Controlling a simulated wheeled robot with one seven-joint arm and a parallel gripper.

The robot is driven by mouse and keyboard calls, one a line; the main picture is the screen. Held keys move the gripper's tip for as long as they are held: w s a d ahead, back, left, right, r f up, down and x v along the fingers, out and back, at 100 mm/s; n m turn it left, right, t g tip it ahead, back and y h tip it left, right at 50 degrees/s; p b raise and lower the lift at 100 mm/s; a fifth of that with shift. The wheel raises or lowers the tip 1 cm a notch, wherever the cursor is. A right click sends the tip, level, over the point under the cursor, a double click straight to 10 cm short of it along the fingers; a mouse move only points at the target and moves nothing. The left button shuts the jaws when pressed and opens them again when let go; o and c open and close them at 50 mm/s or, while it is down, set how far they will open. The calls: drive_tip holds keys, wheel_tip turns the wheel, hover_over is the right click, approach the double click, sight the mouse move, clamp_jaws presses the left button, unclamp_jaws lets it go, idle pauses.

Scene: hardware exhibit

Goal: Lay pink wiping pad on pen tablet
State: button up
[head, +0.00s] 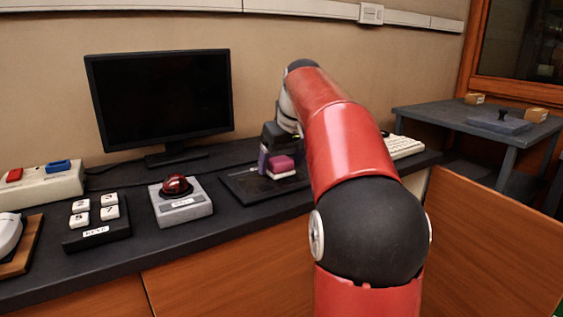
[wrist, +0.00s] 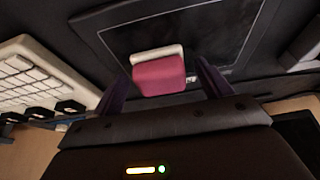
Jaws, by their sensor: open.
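The pink wiping pad (head: 281,165) has a pink body and a white underside. It rests on the black pen tablet (head: 241,185), toward the tablet's right side in the head view. In the wrist view the pad (wrist: 159,76) lies on the dark tablet (wrist: 225,66), near the edge of its outlined area. My gripper (head: 270,160) is at the pad, and its purple fingers show beside it. In the wrist view my gripper (wrist: 165,88) is open, with a finger on either side of the pad and gaps between. My arm hides part of the tablet's right end.
A white keyboard (head: 404,146) lies right of my arm. A monitor (head: 160,95) stands behind. A red dome button box (head: 180,201), a keypad block (head: 97,223) and a switch box (head: 40,185) stand to the left. A side table (head: 440,118) is at the right.

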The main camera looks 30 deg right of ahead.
drive_tip(key=p+v, duration=0.2)
drive_tip(key=v, duration=0.9)
drive_tip(key=shift+s+r, duration=0.2)
drive_tip(key=shift+r, duration=0.1)
drive_tip(key=s+a+f, duration=0.9)
drive_tip(key=s+a, duration=0.1)
drive_tip(key=a, duration=0.3)
drive_tip(key=s+a+f, duration=0.2)
drive_tip(key=s+f, duration=0.4)
drive_tip(key=f, duration=0.1)
drive_tip(key=s+a+f+t, duration=0.1)
drive_tip(key=s+a+f, duration=0.2)
drive_tip(key=s+f, duration=0.3)
wheel_tip(320, 180, down, 3)
drive_tip(key=shift+a+r, duration=0.15)
drive_tip(key=shift+a, duration=0.2)
